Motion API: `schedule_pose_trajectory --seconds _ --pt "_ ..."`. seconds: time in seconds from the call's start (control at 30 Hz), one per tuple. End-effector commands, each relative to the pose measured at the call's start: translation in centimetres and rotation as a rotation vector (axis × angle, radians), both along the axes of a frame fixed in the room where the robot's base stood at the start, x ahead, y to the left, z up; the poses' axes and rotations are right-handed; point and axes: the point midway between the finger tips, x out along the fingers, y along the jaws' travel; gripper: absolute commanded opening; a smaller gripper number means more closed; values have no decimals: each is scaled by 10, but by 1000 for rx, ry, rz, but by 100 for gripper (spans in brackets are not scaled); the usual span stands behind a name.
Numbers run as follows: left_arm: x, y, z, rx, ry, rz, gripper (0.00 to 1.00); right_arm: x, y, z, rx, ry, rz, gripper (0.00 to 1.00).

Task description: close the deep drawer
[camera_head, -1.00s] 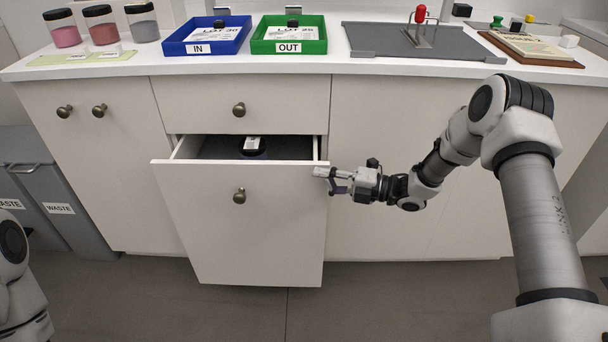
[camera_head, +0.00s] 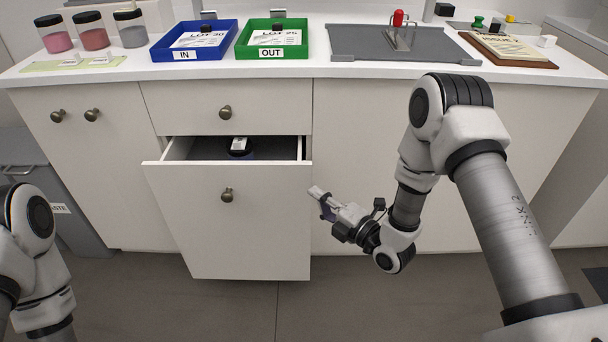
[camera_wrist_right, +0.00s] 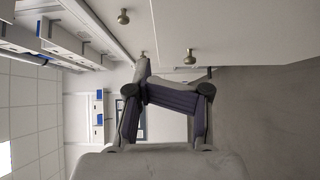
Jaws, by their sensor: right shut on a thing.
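The deep drawer (camera_head: 261,230) is the lower drawer, a white front with a round bronze knob (camera_head: 227,195). It stands partly pulled out, with its dark inside showing. A dark-lidded jar (camera_head: 240,148) with a white label is inside, partly hidden by the front. My right gripper (camera_head: 315,192) is shut, its fingertips at the right edge of the drawer front.
A shut upper drawer (camera_head: 226,106) is above. On the counter stand a blue tray (camera_head: 184,54), a green tray (camera_head: 270,50), several pigment jars at left and a grey board (camera_head: 440,45). A grey waste bin (camera_head: 60,225) stands at left. The floor in front is clear.

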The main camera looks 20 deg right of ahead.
Motion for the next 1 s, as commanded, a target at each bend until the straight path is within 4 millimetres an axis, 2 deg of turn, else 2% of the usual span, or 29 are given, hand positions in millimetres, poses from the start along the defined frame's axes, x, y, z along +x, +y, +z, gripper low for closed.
schedule_pose_trajectory --seconds 0.27,0.43,0.6,0.9,1.0 --pt "0 0 -10 0 0 0 59 55 29 -1 0 -4 4 0" --pt "0 0 -13 0 0 0 59 83 19 -1 1 -3 -2 0" --pt "0 0 -14 0 0 0 59 94 16 0 3 -1 -1 0" --pt "0 0 -14 0 0 0 59 94 15 0 2 0 0 0" --pt "0 0 -18 0 0 0 59 102 13 -2 2 -1 0 0"
